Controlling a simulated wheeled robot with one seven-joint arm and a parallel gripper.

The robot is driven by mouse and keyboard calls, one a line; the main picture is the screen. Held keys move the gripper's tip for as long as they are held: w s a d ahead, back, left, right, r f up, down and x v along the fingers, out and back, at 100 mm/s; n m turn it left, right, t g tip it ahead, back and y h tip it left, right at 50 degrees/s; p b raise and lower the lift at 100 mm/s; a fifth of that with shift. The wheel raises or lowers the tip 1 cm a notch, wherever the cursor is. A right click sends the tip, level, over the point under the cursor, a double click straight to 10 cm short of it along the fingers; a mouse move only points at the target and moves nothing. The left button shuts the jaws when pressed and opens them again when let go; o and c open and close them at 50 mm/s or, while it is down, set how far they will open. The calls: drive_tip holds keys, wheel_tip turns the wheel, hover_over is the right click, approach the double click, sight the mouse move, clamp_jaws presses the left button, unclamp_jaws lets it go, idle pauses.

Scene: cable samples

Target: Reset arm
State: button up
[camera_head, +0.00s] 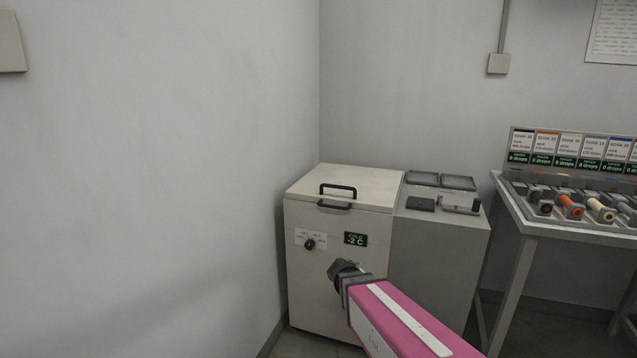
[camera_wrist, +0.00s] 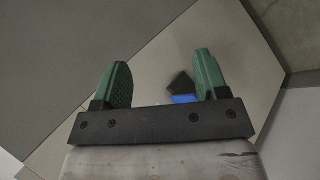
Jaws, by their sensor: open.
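My gripper (camera_head: 345,268) is in front of the cream cold chest (camera_head: 325,290), below its dark knob (camera_head: 309,244) and its small display (camera_head: 355,239), which reads COLD -2 C. My pink arm link runs from the gripper to the lower right. In the wrist view my gripper (camera_wrist: 162,78) shows two green fingers wide apart, with nothing held between them. A small dark and blue piece (camera_wrist: 182,90) shows beside the right finger; I cannot tell what it is. The chest's lid, with a black handle (camera_head: 337,195), is closed.
A grey cabinet (camera_head: 440,260) stands right of the chest, with dark trays (camera_head: 458,183) and small items on top. Farther right, a table (camera_head: 560,230) holds several cable samples (camera_head: 570,207) below a label panel (camera_head: 570,150).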

drive_tip(key=s+d+r+m+g+y, duration=0.1)
drive_tip(key=s+d+m+g+y, duration=0.1)
drive_tip(key=s+m+g+y, duration=0.2)
drive_tip(key=s+y, duration=0.3)
drive_tip(key=s, duration=0.4)
drive_tip(key=shift+m, duration=0.3)
